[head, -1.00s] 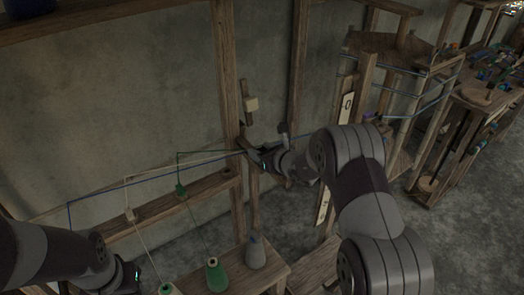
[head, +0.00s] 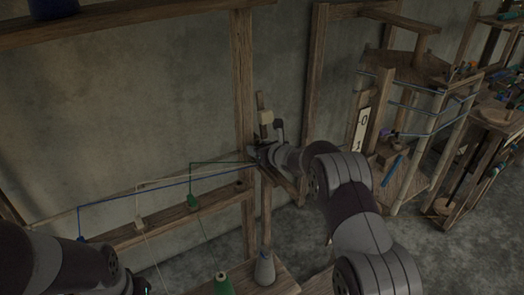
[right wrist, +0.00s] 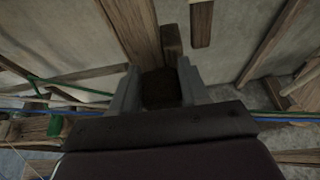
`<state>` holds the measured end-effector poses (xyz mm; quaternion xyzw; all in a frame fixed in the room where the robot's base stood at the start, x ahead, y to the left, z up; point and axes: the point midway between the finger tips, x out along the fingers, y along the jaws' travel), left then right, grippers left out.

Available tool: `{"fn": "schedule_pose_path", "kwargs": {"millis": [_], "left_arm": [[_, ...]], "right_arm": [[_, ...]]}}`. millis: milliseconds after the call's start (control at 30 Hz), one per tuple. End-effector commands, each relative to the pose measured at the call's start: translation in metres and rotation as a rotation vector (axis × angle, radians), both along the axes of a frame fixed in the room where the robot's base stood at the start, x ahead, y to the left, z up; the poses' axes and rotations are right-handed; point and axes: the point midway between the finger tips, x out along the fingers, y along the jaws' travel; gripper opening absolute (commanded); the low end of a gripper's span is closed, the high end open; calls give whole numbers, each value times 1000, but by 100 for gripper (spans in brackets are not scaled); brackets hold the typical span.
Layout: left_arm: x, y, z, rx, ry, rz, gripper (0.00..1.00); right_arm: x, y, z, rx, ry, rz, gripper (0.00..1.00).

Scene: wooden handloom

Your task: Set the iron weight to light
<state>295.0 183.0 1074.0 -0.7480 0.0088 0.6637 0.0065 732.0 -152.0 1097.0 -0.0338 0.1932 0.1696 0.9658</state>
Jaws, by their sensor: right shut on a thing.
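A dark block (right wrist: 160,88), which looks like the iron weight, sits between the two fingers of my right gripper (right wrist: 158,85) in the right wrist view. The fingers are shut on it from both sides. In the head view my right gripper (head: 256,153) is at the wooden post, just below a pale block (head: 266,117) on a narrow upright slat. The weight is hard to make out there, being dark and largely hidden by the gripper. My left arm enters at the lower left of the head view, and its fingers are outside the picture.
Blue, green and pale threads run left from near the right gripper. A wooden post (head: 243,80) rises beside the gripper. Wooden racks (head: 410,70) stand at the right.

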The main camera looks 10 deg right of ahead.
Motion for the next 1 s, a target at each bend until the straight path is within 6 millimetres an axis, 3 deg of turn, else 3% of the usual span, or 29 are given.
{"fn": "schedule_pose_path", "kwargs": {"millis": [33,67,100,433,567,1000], "left_arm": [[0,0,0,0,0,0,43],[0,0,0,0,0,0,43],[0,0,0,0,0,0,43],[0,0,-1,0,0,0,43],[0,0,-9,0,0,0,43],[0,0,-41,0,0,0,43]], "right_arm": [[1,0,3,1,-6,-1,0],[1,0,3,1,-6,-1,51],[1,0,3,1,-6,-1,64],[-1,-1,2,0,-4,-1,66],[-11,-5,6,0,-6,-1,66],[-95,-35,42,0,-6,-1,66]]}}
